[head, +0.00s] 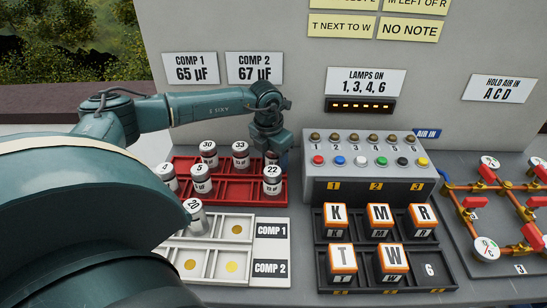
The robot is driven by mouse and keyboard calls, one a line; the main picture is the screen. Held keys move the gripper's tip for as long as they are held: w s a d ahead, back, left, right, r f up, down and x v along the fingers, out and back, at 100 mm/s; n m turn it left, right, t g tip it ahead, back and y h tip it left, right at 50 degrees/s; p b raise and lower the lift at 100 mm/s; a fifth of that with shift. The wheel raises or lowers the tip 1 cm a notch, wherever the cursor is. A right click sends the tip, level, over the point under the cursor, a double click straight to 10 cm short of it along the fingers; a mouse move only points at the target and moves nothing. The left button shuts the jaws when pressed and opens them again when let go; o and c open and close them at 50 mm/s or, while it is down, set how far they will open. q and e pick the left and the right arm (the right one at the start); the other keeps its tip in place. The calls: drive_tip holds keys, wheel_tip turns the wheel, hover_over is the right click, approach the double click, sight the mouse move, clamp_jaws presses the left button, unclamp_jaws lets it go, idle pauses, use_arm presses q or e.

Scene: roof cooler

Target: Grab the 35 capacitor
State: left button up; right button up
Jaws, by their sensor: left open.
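The red tray (238,191) holds several silver capacitors with number caps: 30 (208,152), 33 (240,155), 5 (201,180), 22 (272,181) and one at the left (168,177) whose number I cannot read. No cap reading 35 is legible. Another capacitor (271,158) at the back right of the tray is mostly hidden by my left gripper (273,151). That gripper points down over it with its jaws open; I cannot tell whether they are around it. My right gripper is not in view.
The capacitor marked 20 (195,216) stands in the white tray (213,247) labelled COMP 1 and COMP 2. A button panel (368,152) stands to the right of my gripper, with lettered blocks (337,216) before it. The grey wall (290,100) rises behind.

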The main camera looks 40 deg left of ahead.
use_arm(q)
drive_tip(key=shift+c, duration=0.4)
drive_tip(key=shift+r, duration=0.1)
drive_tip(key=c, duration=0.7)
